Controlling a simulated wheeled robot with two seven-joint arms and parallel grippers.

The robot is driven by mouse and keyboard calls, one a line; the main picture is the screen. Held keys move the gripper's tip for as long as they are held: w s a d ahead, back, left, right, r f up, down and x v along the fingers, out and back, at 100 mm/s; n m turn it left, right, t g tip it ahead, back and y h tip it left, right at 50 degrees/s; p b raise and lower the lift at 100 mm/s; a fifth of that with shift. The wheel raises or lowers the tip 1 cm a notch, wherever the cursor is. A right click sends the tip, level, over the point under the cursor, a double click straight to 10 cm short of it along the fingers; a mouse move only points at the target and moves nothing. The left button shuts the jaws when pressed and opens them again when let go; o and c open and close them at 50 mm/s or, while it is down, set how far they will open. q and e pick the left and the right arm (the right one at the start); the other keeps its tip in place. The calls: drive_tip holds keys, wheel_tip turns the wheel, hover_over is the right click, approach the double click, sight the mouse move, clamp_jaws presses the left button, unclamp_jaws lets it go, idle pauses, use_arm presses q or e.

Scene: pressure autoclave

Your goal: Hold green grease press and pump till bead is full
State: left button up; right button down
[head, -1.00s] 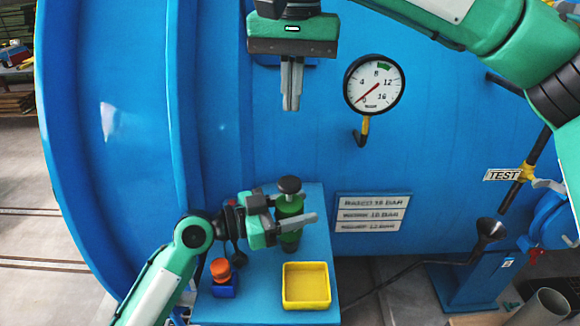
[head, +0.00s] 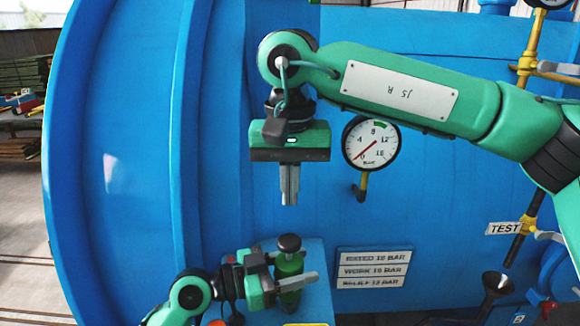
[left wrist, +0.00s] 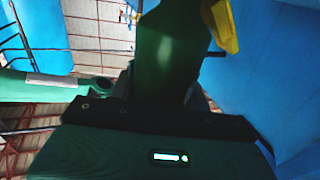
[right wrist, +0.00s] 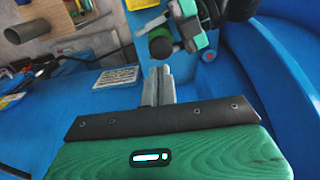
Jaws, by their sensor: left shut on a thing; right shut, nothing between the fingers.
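The green grease press (head: 290,266) stands upright with a black knob (head: 289,243) on top. My left gripper (head: 290,285) is shut around its body. In the left wrist view the press's green body (left wrist: 165,50) fills the space between the fingers. My right gripper (head: 289,198) is shut and empty, pointing down a short gap above the knob. In the right wrist view its fingertips (right wrist: 158,72) are near the knob (right wrist: 160,48), apart from it as seen in the head view. I cannot make out a grease bead.
The large blue vessel wall (head: 240,100) rises behind both grippers. A pressure gauge (head: 371,143) on it reads near zero. A rating plate (head: 373,267) is to the right of the press. A yellow tray (right wrist: 140,3) shows at the right wrist view's top edge. A black funnel (head: 496,285) stands far right.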

sight(290, 242)
wheel_tip(290, 242, down, 8)
drive_tip(key=shift+r, duration=0.15)
idle(0.4)
drive_tip(key=shift+f, duration=1.35)
wheel_tip(290, 242, up, 14)
drive_tip(key=shift+r, duration=0.25)
idle(0.8)
